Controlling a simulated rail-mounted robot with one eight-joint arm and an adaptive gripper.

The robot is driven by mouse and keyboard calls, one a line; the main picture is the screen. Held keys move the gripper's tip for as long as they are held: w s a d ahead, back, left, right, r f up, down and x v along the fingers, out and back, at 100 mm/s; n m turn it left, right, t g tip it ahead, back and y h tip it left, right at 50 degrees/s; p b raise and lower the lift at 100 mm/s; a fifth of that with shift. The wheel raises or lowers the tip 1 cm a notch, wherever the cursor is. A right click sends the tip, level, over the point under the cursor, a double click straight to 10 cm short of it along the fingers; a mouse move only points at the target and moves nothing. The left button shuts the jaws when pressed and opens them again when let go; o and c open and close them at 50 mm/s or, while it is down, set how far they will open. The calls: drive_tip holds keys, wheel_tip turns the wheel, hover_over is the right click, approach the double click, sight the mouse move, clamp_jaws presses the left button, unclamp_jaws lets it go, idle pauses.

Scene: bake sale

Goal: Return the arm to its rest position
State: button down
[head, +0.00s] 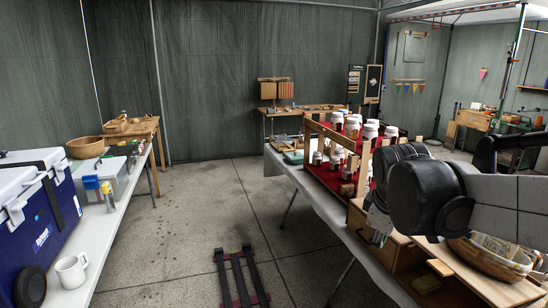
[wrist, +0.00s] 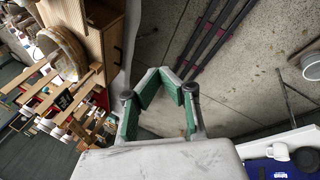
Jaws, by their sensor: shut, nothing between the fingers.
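My arm reaches in from the right edge of the head view, over the right-hand table. My gripper (head: 378,226) hangs at its end near that table's front edge, partly hidden behind the dark wrist joint. In the wrist view my gripper (wrist: 164,78) has its two green-padded fingers drawn together at the tips, with nothing held.
The right-hand table (head: 318,200) carries a red tiered rack of jars (head: 370,131), wooden boxes and a wicker basket (head: 492,262). The left table (head: 97,225) holds a blue cooler (head: 45,232) and white mug (head: 71,270). Floor rails (head: 240,277) lie between.

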drive_tip(key=s+a+f+m+t+y, duration=0.1)
drive_tip(key=s+m, duration=0.3)
drive_tip(key=s, duration=0.4)
drive_tip(key=s+a+f+m+t, duration=0.1)
drive_tip(key=s+a+f+m, duration=0.1)
drive_tip(key=s+m, duration=0.3)
drive_tip(key=s+f, duration=0.1)
drive_tip(key=s, duration=0.3)
drive_tip(key=shift+s+a+t+y, duration=0.15)
drive_tip(key=shift+a+t+y, duration=0.15)
drive_tip(key=shift+a+y, duration=0.1)
idle(0.4)
